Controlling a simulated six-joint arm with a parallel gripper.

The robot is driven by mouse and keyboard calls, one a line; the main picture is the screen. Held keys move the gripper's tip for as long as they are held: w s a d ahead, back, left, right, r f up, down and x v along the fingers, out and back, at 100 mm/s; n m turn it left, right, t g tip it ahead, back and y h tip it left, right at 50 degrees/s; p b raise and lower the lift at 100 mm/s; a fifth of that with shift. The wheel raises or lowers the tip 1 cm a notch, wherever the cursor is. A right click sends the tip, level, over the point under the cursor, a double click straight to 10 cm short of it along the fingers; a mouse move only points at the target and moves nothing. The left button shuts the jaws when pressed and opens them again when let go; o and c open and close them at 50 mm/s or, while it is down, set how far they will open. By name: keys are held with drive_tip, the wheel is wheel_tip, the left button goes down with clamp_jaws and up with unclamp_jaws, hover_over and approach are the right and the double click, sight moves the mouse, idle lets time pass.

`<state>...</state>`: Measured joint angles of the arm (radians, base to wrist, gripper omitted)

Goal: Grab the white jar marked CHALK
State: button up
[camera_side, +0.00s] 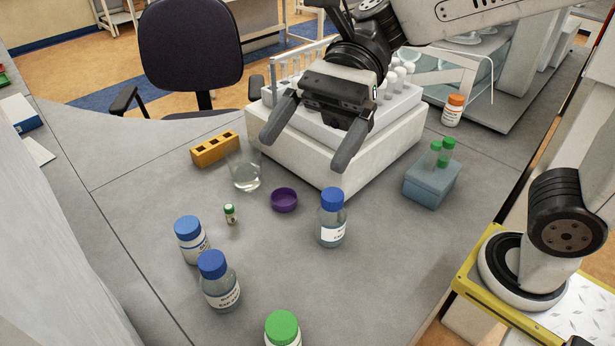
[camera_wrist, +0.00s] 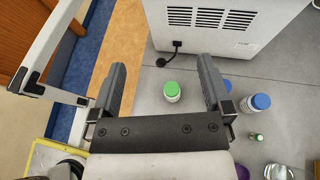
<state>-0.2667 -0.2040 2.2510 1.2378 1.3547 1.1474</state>
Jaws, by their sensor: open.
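No label is readable as CHALK, so I cannot tell which jar it is. A white jar with a green lid (camera_side: 283,330) stands at the front edge of the side view. It also shows in the wrist view (camera_wrist: 172,92), between the fingers in the picture but well beyond them. A white jar with a blue lid (camera_side: 192,240) stands at the left. A white jar with an orange lid (camera_side: 453,111) stands at the back right. My gripper (camera_side: 306,152) is open and empty, raised in front of the white box with the tube rack, apart from every jar.
Clear blue-capped bottles (camera_side: 219,283) (camera_side: 332,218), a beaker (camera_side: 245,172), a purple dish (camera_side: 284,200), a small green-capped vial (camera_side: 230,214) and a yellow block (camera_side: 214,149) stand around. A blue-grey tube holder (camera_side: 432,182) is at the right.

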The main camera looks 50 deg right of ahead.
approach(283, 336)
drive_tip(key=f, duration=0.3)
drive_tip(key=a+f, duration=0.1)
drive_tip(key=f, duration=0.1)
drive_tip(key=shift+w+f, duration=0.2)
drive_tip(key=shift+w, duration=0.15)
drive_tip(key=shift+x, duration=1.3)
drive_tip(key=shift+x, duration=2.6)
drive_tip(key=shift+w+a+r, duration=0.1)
drive_tip(key=c, duration=1.1)
drive_tip(key=shift+c, duration=0.2)
